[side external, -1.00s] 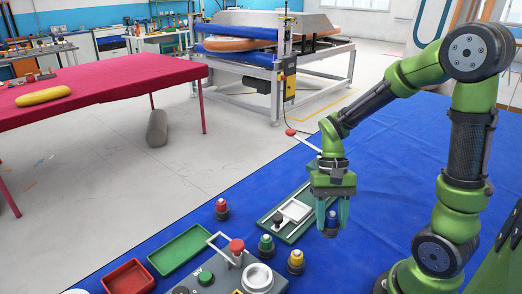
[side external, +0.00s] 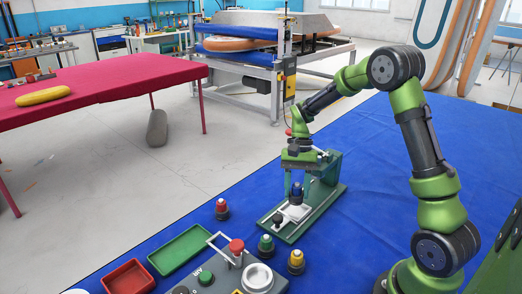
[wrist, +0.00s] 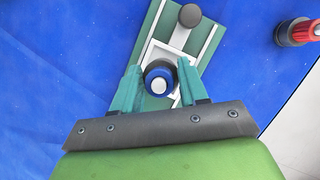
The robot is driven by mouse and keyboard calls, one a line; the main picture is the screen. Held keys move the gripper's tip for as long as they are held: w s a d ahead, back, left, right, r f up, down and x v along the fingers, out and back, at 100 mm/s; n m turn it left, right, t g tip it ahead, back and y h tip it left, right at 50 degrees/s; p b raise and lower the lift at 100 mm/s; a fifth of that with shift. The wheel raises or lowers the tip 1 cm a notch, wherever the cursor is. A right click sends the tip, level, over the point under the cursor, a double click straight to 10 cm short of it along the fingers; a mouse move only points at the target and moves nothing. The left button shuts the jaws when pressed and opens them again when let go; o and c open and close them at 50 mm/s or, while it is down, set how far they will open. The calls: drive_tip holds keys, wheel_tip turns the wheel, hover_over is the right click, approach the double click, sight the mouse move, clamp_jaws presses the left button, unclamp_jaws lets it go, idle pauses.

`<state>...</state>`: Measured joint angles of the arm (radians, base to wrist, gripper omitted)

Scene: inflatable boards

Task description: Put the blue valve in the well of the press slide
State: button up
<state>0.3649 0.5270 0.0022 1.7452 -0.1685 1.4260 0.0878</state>
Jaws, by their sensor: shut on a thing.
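The blue valve (side external: 296,194) has a blue cap on a dark body and is upright between the fingers of my gripper (side external: 297,186), which is shut on it. In the wrist view the valve (wrist: 160,78) shows from above between both teal fingertips. The press slide (side external: 289,216), pale with a square well and a dark knob (side external: 277,220), lies on the green press base (side external: 325,207). The valve is over the slide's well; the wrist view shows the pale slide frame (wrist: 154,48) around it. I cannot tell whether its foot touches the well floor.
A red valve (side external: 222,208), a green valve (side external: 266,244) and a yellow valve (side external: 296,260) stand nearby. A green tray (side external: 181,248), a red tray (side external: 128,278) and a grey control box (side external: 222,279) are at the front left. The blue mat at right is clear.

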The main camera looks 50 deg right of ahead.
sight(295, 198)
drive_tip(key=shift+w+f, duration=0.1)
drive_tip(key=shift+f, duration=1.65)
drive_tip(key=shift+f, duration=0.1)
drive_tip(key=o, duration=1.2)
drive_tip(key=shift+c, duration=0.2)
